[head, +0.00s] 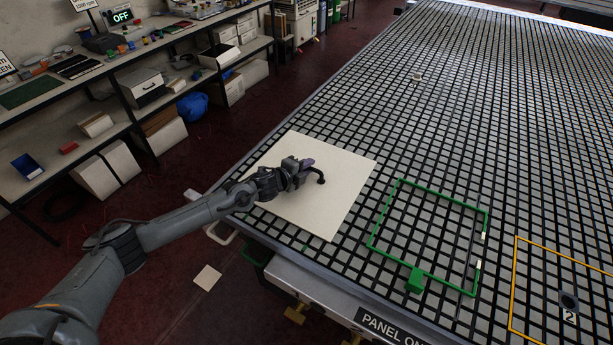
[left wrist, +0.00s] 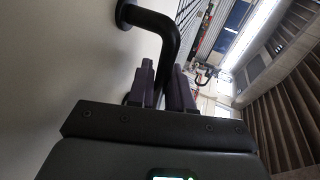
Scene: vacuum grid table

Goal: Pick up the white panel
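The white panel (head: 345,193) is a flat, pale square at the table's near left edge. A black bar handle (head: 321,179) stands on it; its bent bar also shows large in the left wrist view (left wrist: 160,27). My left gripper (head: 308,165), with purple fingers, is over the panel at this handle. In the left wrist view its fingers (left wrist: 163,85) stand close on both sides of the bar, with little or no gap, so it looks shut on the handle. I cannot tell whether the panel touches the table. My right gripper is not in view.
The black grid table (head: 480,110) is mostly clear. A green frame outline (head: 400,182) with a green block (head: 414,281) lies right of the panel. A yellow outline (head: 512,285) lies farther right. Shelves (head: 130,110) with boxes stand at the left, beyond the floor.

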